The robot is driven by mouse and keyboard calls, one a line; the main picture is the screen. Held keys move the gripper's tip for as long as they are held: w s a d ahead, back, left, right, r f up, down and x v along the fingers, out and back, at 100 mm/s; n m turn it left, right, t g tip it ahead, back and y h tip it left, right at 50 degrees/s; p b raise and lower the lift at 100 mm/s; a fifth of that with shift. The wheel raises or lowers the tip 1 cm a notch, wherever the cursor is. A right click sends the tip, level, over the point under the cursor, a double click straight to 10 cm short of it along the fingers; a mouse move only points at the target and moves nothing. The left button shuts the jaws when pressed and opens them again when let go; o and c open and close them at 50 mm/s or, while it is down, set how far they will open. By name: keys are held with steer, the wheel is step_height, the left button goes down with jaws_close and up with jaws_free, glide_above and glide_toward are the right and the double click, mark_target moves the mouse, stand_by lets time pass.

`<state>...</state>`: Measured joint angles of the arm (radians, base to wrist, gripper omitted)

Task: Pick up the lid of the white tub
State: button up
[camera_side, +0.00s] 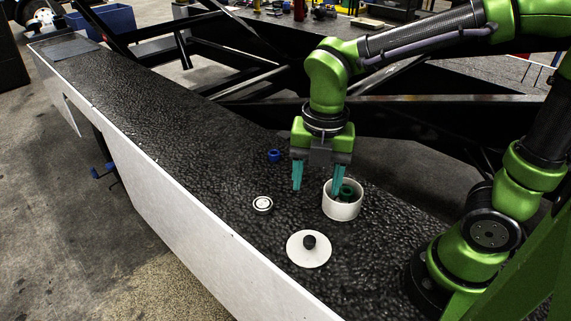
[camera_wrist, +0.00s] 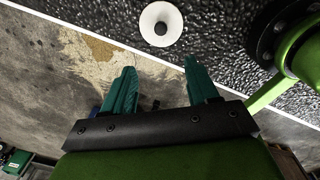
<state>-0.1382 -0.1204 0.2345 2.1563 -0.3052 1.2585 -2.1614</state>
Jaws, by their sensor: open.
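The lid (camera_side: 299,255) is a flat white disc with a black knob (camera_side: 309,241) on top. It lies on the black belt (camera_side: 195,150), apart from the white tub (camera_side: 342,210). The tub stands upright and uncovered, with something dark green inside. My gripper (camera_side: 318,186) is open, its teal fingers pointing down behind the lid; the right finger overlaps the tub's rim in the side view, and I cannot tell whether they touch. In the wrist view the lid (camera_wrist: 150,22) shows at the top, beyond my fingertips (camera_wrist: 165,72), with nothing between them.
A small white round piece (camera_side: 262,204) with a dark ring lies left of the tub. A small blue piece (camera_side: 273,155) lies farther back. Dark metal beams run behind the belt. The belt's far left stretch is mostly clear.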

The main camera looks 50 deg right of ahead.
steer(key=n, duration=0.6)
glide_above(310, 239)
steer(key=f, duration=1)
steer(key=shift+s+f, duration=0.35)
steer(key=shift+f, duration=0.05)
steer(key=shift+w+f, duration=0.2)
steer(key=shift+f, duration=1.25)
steer(key=shift+w+f, duration=0.15)
steer(key=shift+f, duration=1.25)
jaws_close()
